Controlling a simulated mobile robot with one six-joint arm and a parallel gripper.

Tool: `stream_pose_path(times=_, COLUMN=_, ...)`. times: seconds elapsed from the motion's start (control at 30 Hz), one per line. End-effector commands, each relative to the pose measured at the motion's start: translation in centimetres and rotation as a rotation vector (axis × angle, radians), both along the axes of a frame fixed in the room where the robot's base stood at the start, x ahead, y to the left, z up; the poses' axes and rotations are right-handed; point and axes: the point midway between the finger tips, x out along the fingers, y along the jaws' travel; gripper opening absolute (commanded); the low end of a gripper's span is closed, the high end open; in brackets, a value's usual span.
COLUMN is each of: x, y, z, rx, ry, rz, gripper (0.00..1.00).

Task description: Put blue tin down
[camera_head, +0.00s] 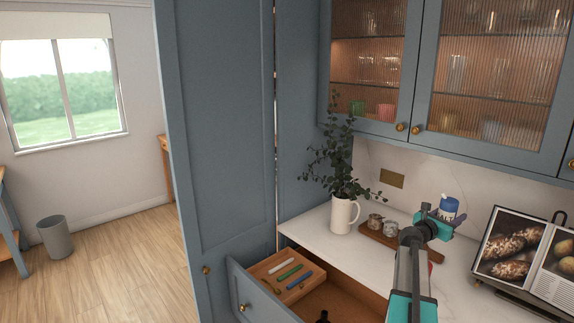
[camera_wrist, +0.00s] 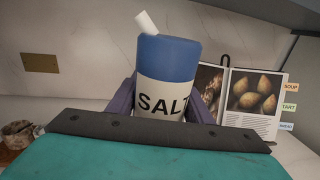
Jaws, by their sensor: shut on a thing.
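The blue tin (camera_head: 449,204) is a blue and white cylinder with a white spout. In the wrist view the tin (camera_wrist: 166,62) carries the word SALT and stands nearly upright, tilted slightly. My gripper (camera_head: 440,216) is shut on it, with a purple finger on each side. The tin's lower part is hidden behind the gripper, so I cannot tell whether it touches anything below. In the head view it appears against the backsplash, over the back of the white worktop (camera_head: 312,226).
A wooden board (camera_head: 373,232) with small jars (camera_head: 375,221) lies left of my gripper. A white jug (camera_head: 341,213) with leafy stems stands farther left. An open cookbook (camera_head: 520,248) stands at right. Below, a drawer (camera_head: 262,301) is open. Glass-fronted cabinets (camera_head: 490,75) hang above.

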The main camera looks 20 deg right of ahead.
Motion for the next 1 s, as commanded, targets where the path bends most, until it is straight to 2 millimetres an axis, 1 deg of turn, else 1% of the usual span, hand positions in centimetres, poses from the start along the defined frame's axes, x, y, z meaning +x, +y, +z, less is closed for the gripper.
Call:
stream_pose_path(times=0.03, x=1.2, y=1.5, z=-1.1, rx=0.000, ry=0.001, rz=0.013, gripper=0.13)
stream_pose_path(times=0.2, x=4.4, y=5.6, z=-3.2, rx=-0.001, ry=0.001, rz=0.041, gripper=0.13)
stream_pose_path(times=0.37, x=7.1, y=9.5, z=-5.2, rx=-0.001, ry=0.001, rz=0.067, gripper=0.13)
stream_pose_path(times=0.5, x=9.2, y=13.1, z=-6.9, rx=-0.001, ry=0.001, rz=0.091, gripper=0.13)
stream_pose_path(times=0.77, x=12.5, y=19.8, z=-10.0, rx=-0.001, ry=0.001, rz=0.134, gripper=0.13)
stream_pose_path(times=0.8, x=13.0, y=20.9, z=-10.4, rx=-0.001, ry=0.001, rz=0.142, gripper=0.13)
stream_pose_path(times=0.87, x=13.6, y=22.5, z=-11.1, rx=-0.001, ry=0.000, rz=0.152, gripper=0.13)
stream_pose_path(times=1.0, x=14.9, y=26.2, z=-12.7, rx=-0.001, ry=0.002, rz=0.175, gripper=0.13)
